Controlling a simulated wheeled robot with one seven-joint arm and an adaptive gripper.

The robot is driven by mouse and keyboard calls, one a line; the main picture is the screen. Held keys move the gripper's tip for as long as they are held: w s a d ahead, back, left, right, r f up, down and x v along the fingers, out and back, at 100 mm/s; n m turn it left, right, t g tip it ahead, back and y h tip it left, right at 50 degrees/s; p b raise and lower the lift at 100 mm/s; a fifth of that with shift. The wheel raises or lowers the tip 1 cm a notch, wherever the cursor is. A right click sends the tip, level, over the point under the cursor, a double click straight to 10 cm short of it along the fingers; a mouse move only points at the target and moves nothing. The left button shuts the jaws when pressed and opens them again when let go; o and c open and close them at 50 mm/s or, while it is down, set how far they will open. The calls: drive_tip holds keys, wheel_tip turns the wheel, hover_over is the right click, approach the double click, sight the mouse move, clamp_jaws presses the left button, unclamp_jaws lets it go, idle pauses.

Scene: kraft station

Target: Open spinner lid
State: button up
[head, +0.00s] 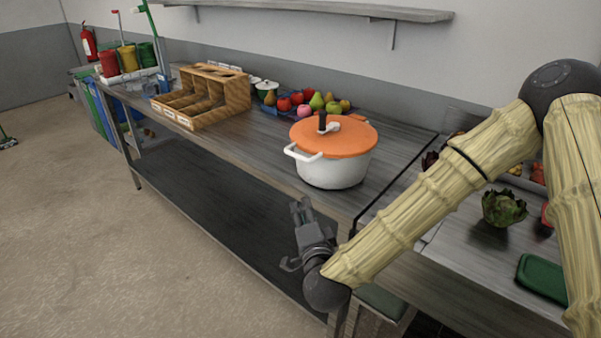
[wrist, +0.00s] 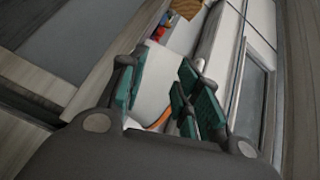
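The spinner is a white round pot (head: 333,168) with a side handle at its left, standing on the counter. Its orange lid (head: 345,137) sits on top, with a dark upright knob and a white crank piece (head: 330,128) on it. My gripper (head: 302,207) is in front of the counter's front edge, lower than the lid and apart from the spinner. In the wrist view my gripper (wrist: 162,95) has its teal-padded fingers spread with a gap between them. Beyond them show the white pot (wrist: 158,80) and a strip of orange lid (wrist: 160,118).
A wooden compartment box (head: 205,98) stands left of the spinner. A blue tray of fruit (head: 268,108) lies behind it. An artichoke (head: 503,208) and a green board (head: 543,277) are on the right-hand counter. A shelf (head: 330,10) hangs on the wall above.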

sight(301, 157)
wheel_tip(301, 157, up, 8)
drive_tip(key=w+m+t+h, duration=0.1)
drive_tip(key=w+m+t, duration=0.1)
drive_tip(key=m+t, duration=0.1)
drive_tip(key=x, duration=0.3)
drive_tip(key=p+x, duration=0.1)
drive_tip(key=x, duration=0.3)
drive_tip(key=f+x, duration=0.1)
drive_tip(key=x, duration=0.2)
drive_tip(key=shift+w+p, duration=0.3)
drive_tip(key=shift+w, duration=0.05)
clamp_jaws()
